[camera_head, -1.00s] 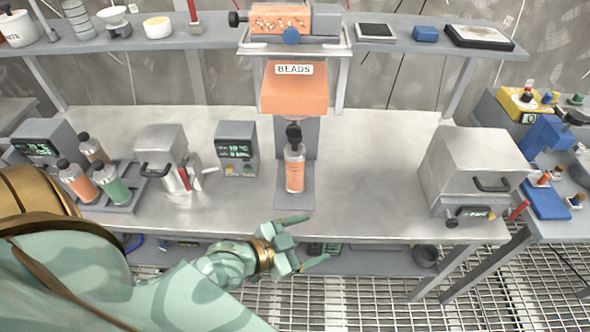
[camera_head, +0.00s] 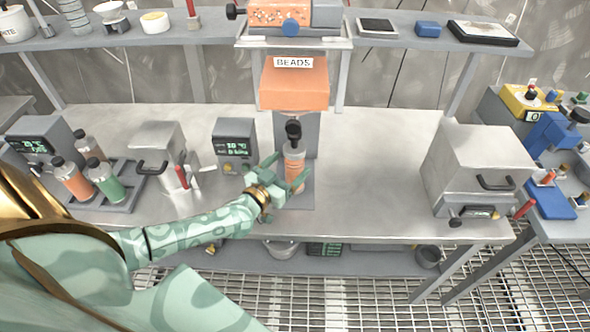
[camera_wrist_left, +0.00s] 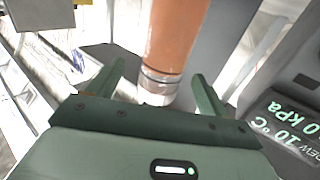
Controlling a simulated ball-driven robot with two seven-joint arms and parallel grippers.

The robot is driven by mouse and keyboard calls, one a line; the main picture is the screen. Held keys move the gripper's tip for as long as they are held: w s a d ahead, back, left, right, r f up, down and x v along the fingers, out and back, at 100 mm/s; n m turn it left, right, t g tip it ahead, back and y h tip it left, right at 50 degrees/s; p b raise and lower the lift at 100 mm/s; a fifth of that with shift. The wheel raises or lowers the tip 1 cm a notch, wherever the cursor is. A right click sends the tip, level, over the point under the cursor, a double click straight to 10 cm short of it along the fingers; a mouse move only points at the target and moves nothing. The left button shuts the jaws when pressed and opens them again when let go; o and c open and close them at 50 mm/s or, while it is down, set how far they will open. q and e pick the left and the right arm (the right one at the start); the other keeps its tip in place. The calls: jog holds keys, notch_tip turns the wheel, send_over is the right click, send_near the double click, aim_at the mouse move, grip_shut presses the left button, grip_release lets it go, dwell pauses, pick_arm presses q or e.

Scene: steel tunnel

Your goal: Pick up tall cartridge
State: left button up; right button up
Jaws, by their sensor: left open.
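The tall cartridge (camera_head: 294,158) stands upright under the orange BEADS dispenser (camera_head: 294,85). It is clear with orange contents and a black cap. My left gripper (camera_head: 286,178) is at its lower part, with one finger on each side in the head view. In the left wrist view the open fingers (camera_wrist_left: 158,85) point toward the cartridge (camera_wrist_left: 175,45), which lies between and beyond their tips. I cannot tell whether they touch it. The cartridge's lower part is partly hidden by the gripper in the head view. My right gripper is not in view.
A tray (camera_head: 128,199) with several capped cartridges stands at the left. A small display box (camera_head: 236,141) is left of the dispenser. A grey box machine (camera_head: 475,165) stands at the right. The bench between dispenser and that machine is clear.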

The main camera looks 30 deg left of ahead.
pick_arm(q)
jog(key=w+b, duration=0.2)
jog(key=w, duration=0.3)
jog(key=shift+w+f, duration=0.15)
jog(key=shift+w, duration=0.15)
jog(key=c, duration=1.4)
